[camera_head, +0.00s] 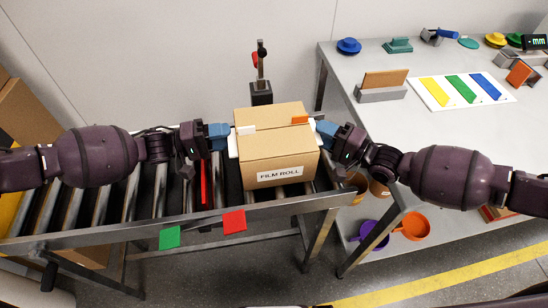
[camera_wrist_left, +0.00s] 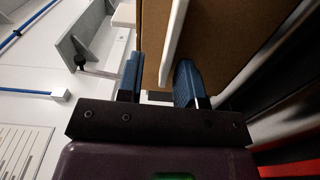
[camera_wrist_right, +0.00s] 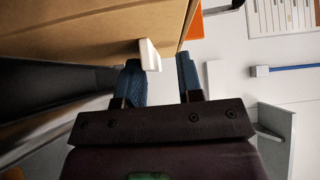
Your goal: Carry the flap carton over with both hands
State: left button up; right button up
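The flap carton (camera_head: 278,155) is a brown box labelled FILM ROLL, sitting upright at the right end of the roller conveyor. White strips show at its sides, with an orange piece (camera_head: 300,120) at its top right. My left gripper (camera_head: 229,134) is at its left side, fingers apart; in the left wrist view a white strip (camera_wrist_left: 174,42) reaches between them, nearer one finger. My right gripper (camera_head: 320,130) is at its right side, fingers apart; in the right wrist view a white strip end (camera_wrist_right: 150,55) shows beside one finger. Contact is unclear.
The roller conveyor (camera_head: 105,230) has a metal front rail with green (camera_head: 170,237) and red (camera_head: 234,221) tags. A dark post with a red part (camera_head: 261,75) stands behind the carton. The grey table (camera_head: 440,130) at right bears parts and a striped board (camera_head: 462,91).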

pick_arm(q)
jog(key=a, duration=0.3)
jog(key=s+a, duration=0.1)
jog(key=a, duration=0.3)
jog(key=s+a, duration=0.1)
jog(key=a, duration=0.3)
jog(key=shift+a, duration=0.15)
pick_arm(e)
jog(key=v, duration=1.2)
